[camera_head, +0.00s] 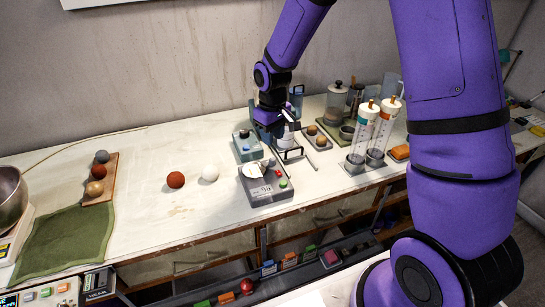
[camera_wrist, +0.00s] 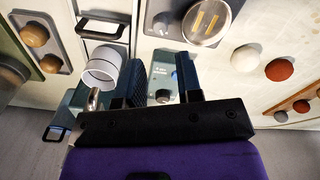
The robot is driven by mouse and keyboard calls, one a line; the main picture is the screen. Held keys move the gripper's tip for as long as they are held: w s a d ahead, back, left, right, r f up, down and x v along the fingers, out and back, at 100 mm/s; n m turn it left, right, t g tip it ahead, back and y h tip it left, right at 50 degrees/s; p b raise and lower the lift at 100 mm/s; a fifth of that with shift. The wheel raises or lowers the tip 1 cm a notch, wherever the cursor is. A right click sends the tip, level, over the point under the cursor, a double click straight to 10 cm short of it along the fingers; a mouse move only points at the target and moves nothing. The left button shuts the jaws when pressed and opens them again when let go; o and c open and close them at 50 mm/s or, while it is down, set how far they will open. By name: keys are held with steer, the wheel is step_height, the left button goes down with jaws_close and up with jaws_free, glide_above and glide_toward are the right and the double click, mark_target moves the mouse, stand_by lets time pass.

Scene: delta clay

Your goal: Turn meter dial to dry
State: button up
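The meter is probably the small teal box (camera_head: 247,147), standing on the table left of my gripper in the head view. In the wrist view the meter (camera_wrist: 161,74) shows between the fingers, with a small printed label and a dark round dial (camera_wrist: 163,96) near its lower edge. The dial setting is too small to read. My gripper (camera_wrist: 162,82) is open, its two dark fingers spread apart with nothing held between them. In the head view my gripper (camera_head: 272,118) hangs over the table behind and right of the meter; contact cannot be told.
A white cylinder (camera_wrist: 103,68) is close beside one finger. Tall clear tubes (camera_head: 364,138) stand right. White (camera_head: 210,174) and red balls (camera_head: 176,180) lie left, with bare table around them.

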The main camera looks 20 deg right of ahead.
mark_target(273, 158)
step_height(273, 158, down, 8)
steer(key=shift+f, duration=0.2)
stand_by(0.3)
jaws_close()
